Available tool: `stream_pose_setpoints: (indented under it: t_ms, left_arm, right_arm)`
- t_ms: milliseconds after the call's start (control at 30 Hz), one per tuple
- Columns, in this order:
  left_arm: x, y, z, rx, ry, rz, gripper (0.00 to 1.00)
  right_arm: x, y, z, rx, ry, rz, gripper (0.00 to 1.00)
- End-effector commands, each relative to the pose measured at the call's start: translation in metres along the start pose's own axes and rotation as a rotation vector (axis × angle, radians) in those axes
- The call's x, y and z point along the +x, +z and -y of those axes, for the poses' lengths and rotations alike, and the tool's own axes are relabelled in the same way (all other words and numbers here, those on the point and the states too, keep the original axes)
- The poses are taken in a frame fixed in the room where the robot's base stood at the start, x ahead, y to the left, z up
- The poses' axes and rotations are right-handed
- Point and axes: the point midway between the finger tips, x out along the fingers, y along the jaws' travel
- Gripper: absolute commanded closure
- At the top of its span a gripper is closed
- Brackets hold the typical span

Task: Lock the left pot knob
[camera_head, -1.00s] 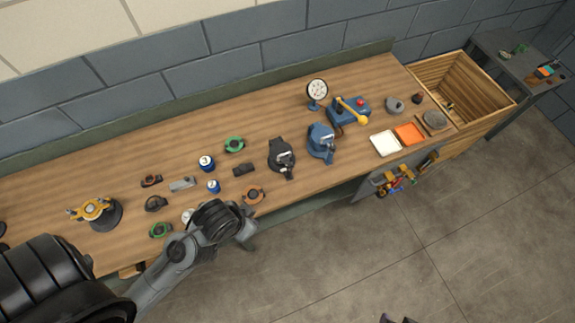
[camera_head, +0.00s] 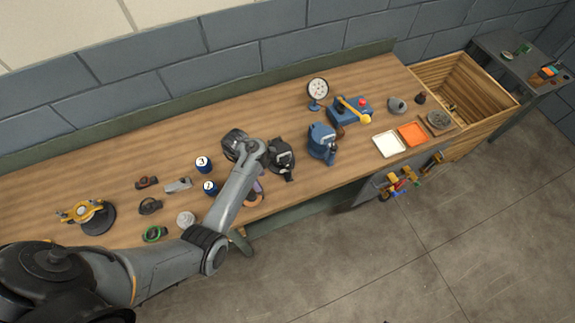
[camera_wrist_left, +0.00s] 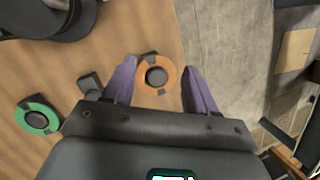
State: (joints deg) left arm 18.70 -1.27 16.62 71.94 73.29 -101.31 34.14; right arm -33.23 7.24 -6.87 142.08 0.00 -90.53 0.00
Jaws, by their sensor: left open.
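My left gripper (camera_wrist_left: 160,67) is open, its two purple fingers spread on either side of an orange ring-shaped part (camera_wrist_left: 171,76) with a dark centre. The ring lies on the bench, and no contact with the fingers shows. In the head view my left arm partly covers this orange ring (camera_head: 254,200); a purple finger (camera_head: 258,187) shows beside it. A green ring-shaped part (camera_wrist_left: 27,119) lies to the left in the wrist view, and another green ring (camera_head: 154,234) lies near the bench's front edge. I cannot tell which part is the left pot knob. My right gripper is out of view.
A black device (camera_head: 281,156) and a blue device (camera_head: 322,143) stand right of my arm. Two blue cans (camera_head: 203,164) stand to its left. A yellow-and-black fixture (camera_head: 91,213) stands further left. White (camera_head: 389,143) and orange (camera_head: 412,134) trays lie at right. The bench's back strip is largely clear.

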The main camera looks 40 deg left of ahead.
Motion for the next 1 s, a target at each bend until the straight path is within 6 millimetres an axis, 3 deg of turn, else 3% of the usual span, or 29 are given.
stream_pose_setpoints:
  t_ms: [33,200,367,467,1000]
  left_arm:
    - [-0.012,0.020,-0.018,0.007,0.027,0.034,0.43]
    - [-0.052,0.063,-0.053,0.035,0.105,0.102,0.43]
    - [-0.063,0.078,-0.066,0.050,0.135,0.123,0.43]
    - [-0.056,0.081,-0.069,0.052,0.139,0.125,0.43]
    - [0.022,0.090,-0.079,0.053,0.138,0.125,0.43]
  right_arm:
    - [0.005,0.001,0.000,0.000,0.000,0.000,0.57]
    - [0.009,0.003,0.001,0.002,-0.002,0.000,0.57]
    - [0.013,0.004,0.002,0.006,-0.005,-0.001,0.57]
    - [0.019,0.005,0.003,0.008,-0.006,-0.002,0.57]
    - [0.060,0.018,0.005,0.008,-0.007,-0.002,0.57]
